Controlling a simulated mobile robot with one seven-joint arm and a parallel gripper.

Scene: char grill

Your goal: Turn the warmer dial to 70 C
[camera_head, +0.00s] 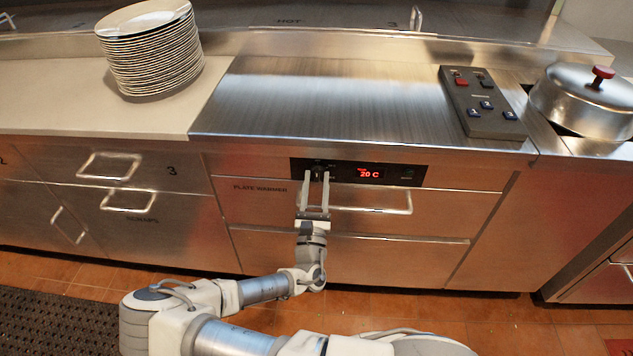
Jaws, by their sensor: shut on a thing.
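The plate warmer (265,205) is a steel drawer cabinet with its name printed at the upper left of its front. Its black control panel (340,163) runs along the top of the front. A red display (369,174) on the panel reads 20 C. The dial (319,172) is at the left part of the panel, small and mostly hidden by my fingers. My gripper (316,178) reaches up to the panel from below, its two pale fingers on either side of the dial and shut on it. The dial's pointer and markings are too small to read.
A drawer handle (385,204) sticks out just right of my gripper. A stack of plates (150,48) stands on the counter at left. A grey button box (482,103) lies on the steel top at right, near a domed lid (585,100). The steel top's middle (330,100) is clear.

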